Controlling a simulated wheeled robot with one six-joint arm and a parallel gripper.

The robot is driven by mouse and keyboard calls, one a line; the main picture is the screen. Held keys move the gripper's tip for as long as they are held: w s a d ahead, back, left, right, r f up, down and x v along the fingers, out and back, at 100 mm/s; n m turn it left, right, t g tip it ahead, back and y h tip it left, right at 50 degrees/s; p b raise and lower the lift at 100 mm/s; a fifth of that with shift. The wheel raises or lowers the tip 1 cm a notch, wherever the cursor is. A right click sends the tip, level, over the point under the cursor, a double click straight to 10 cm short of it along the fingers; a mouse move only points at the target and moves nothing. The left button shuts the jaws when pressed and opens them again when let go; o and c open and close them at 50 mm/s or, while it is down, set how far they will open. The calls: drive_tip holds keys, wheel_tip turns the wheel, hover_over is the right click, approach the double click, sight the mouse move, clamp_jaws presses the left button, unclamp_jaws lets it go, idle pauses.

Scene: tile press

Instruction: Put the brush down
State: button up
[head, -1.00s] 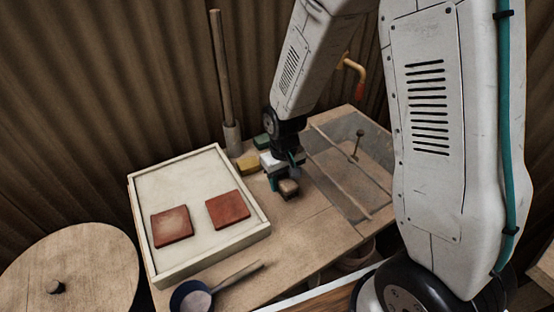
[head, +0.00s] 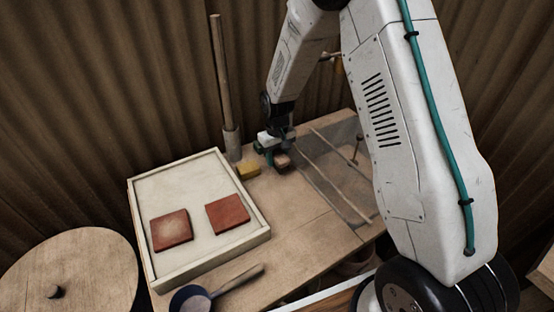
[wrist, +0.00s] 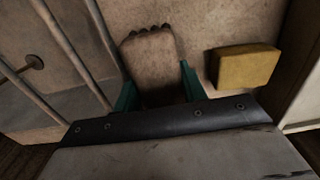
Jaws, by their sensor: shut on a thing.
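My gripper (head: 273,157) is at the back of the wooden bench, shut on the brush (head: 283,162), a small brown block. In the wrist view the brush (wrist: 148,62) sits between the two teal fingers (wrist: 156,88), with dark bristle tufts showing along its far edge. Part of the brush is hidden by the gripper. I cannot tell whether the brush touches the bench top (head: 305,205).
A yellow block (head: 249,170) lies just left of the gripper; it also shows in the wrist view (wrist: 245,67). A pale tray (head: 180,265) holds two red tiles (head: 228,213). Rails (head: 340,185) cross a grey basin on the right. An upright pole (head: 224,90) stands behind.

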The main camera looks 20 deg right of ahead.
drive_tip(key=shift+f, duration=0.65)
drive_tip(key=shift+f, duration=0.1)
drive_tip(key=shift+f, duration=0.25)
drive_tip(key=o, duration=1)
drive_tip(key=shift+s, duration=0.1)
drive_tip(key=shift+o, duration=0.5)
drive_tip(key=shift+d, duration=0.15)
drive_tip(key=shift+f, duration=0.1)
